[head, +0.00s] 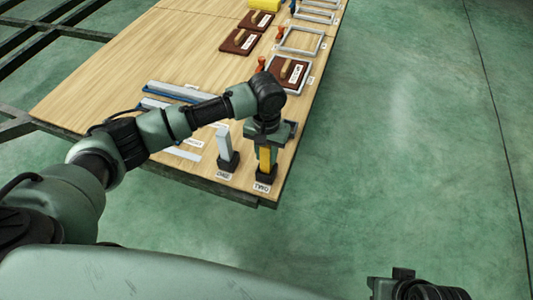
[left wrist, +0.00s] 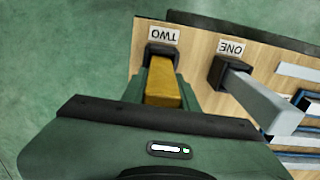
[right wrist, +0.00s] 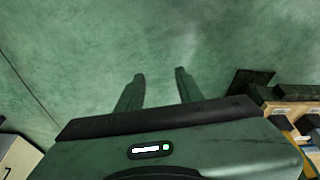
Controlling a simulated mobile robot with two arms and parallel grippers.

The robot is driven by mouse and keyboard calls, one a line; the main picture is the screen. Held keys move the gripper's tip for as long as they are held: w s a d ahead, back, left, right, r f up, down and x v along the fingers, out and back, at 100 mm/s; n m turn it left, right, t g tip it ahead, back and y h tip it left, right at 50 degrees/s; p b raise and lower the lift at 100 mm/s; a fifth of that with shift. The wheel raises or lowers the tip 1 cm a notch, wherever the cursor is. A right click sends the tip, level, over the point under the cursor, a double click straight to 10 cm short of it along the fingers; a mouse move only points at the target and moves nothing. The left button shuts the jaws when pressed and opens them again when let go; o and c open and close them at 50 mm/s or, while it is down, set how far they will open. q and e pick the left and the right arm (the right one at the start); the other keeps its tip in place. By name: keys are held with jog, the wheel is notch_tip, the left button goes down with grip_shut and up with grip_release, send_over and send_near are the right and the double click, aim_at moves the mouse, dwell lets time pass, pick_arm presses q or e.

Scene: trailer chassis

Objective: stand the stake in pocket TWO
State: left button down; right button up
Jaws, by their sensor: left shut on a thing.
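The yellow stake (head: 265,158) is upright, with its lower end at the black pocket TWO (head: 266,178). In the left wrist view the stake (left wrist: 162,92) meets the mouth of pocket TWO (left wrist: 161,51); how deep it sits is hidden. My left gripper (head: 265,146) is shut on the stake from above. The TWO label (head: 262,188) lies in front of the pocket. My right gripper (right wrist: 160,88) is open and empty, over bare floor, away from the pockets.
A grey stake (head: 223,139) stands in pocket ONE (head: 228,162), left of pocket TWO. Grey and blue bars (head: 180,92) lie behind. Brown boards with handles (head: 240,41) and grey frames (head: 302,40) are further back on the wooden deck. Green floor (head: 420,130) is clear at right.

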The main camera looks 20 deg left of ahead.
jog(key=shift+r, duration=0.1)
pick_arm(q)
jog(key=c, duration=1.1)
grip_release()
jog(key=shift+f, duration=0.15)
notch_tip(320, 180, up, 12)
jog(key=p, duration=0.4)
jog(key=shift+r, duration=0.2)
pick_arm(e)
jog(key=s+x, duration=0.1)
jog(key=x, duration=0.9)
jog(key=shift+s+a+f+g, duration=0.15)
jog(key=shift+s+f+g, duration=0.15)
jog(key=shift+f, duration=0.05)
